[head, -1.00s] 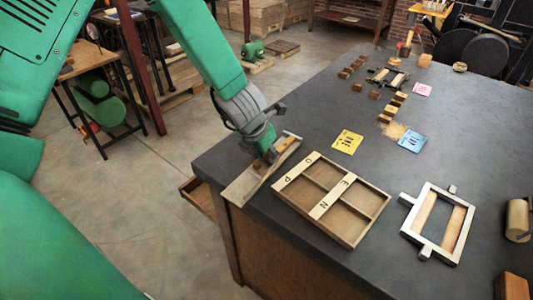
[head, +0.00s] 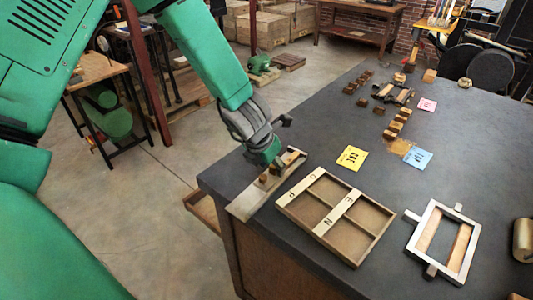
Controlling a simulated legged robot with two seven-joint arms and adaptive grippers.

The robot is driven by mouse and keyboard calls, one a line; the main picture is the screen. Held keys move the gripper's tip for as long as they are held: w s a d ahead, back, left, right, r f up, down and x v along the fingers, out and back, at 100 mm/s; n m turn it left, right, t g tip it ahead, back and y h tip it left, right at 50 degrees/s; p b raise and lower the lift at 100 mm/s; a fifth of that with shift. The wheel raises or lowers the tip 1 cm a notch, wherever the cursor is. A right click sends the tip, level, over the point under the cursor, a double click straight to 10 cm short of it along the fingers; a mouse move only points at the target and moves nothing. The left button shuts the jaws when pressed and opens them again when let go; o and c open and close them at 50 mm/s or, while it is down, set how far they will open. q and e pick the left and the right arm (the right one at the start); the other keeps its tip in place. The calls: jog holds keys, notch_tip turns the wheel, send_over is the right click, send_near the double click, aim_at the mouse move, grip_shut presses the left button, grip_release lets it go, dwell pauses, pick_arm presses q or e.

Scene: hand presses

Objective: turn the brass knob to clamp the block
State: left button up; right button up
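A flat grey metal plate (head: 244,206) lies at the near left corner of the dark tabletop. Small brownish wooden pieces (head: 293,156) lie on it beside my gripper. My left gripper (head: 273,168) reaches down over this plate, close to the pieces. Its fingers are too small and too hidden to show whether they are open or shut. I cannot make out the brass knob. A silvery metal frame (head: 415,242) with wooden strips inside lies flat at the right. My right gripper is not in view.
Yellow (head: 351,158), blue (head: 418,159) and pink (head: 427,105) cards and several small wooden blocks (head: 397,124) lie farther back. The tabletop between the cards and the frame is clear.

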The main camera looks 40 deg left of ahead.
aim_at(261, 177)
pick_arm(q)
jog(key=v, duration=1)
jog(key=shift+r, duration=0.2)
jog(key=shift+s, duration=0.1)
